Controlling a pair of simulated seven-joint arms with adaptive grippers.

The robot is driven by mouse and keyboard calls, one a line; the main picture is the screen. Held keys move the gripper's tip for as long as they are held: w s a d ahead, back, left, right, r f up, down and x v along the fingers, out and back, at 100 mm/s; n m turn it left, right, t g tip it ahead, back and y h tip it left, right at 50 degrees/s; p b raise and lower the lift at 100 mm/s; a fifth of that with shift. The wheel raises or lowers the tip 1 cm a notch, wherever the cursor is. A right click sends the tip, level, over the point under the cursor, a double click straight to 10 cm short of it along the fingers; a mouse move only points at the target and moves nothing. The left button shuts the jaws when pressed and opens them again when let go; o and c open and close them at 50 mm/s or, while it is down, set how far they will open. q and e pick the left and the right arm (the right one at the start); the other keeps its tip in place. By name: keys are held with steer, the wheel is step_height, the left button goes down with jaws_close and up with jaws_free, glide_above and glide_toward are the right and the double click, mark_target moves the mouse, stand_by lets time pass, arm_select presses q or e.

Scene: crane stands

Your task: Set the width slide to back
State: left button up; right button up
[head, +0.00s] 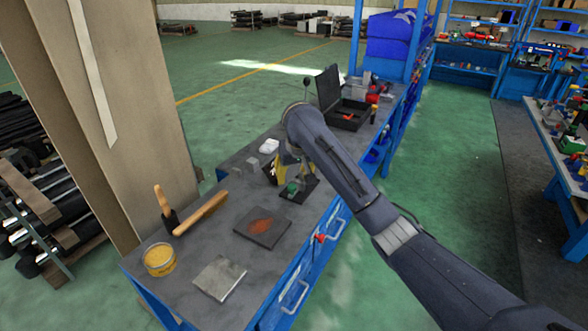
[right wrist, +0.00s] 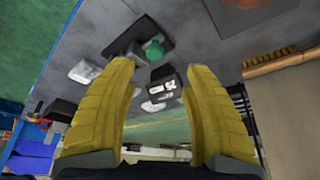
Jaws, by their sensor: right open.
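My right gripper (head: 276,172) is over the workbench, with its arm coming in from the right and hiding part of what is behind it. In the right wrist view its two yellow fingers (right wrist: 160,68) are spread apart with nothing gripped. A dark block with white markings (right wrist: 163,88) shows between and beyond the fingers. Beside it a green knob (right wrist: 153,48) sits on a black plate (right wrist: 133,33); in the head view the green knob (head: 292,187) is just below the gripper. I cannot make out which part is the width slide or its setting. My left gripper is not in view.
On the workbench (head: 190,262) are a yellow tin (head: 159,260), a brush (head: 165,207), a wooden roll (head: 201,214), a dark plate with a rusty patch (head: 262,228) and a grey plate (head: 219,278). An open black case (head: 347,112) stands behind the arm. A beige pillar (head: 120,110) rises at left.

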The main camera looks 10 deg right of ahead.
steer(key=shift+v, duration=1.6)
steer(key=shift+r, duration=0.1)
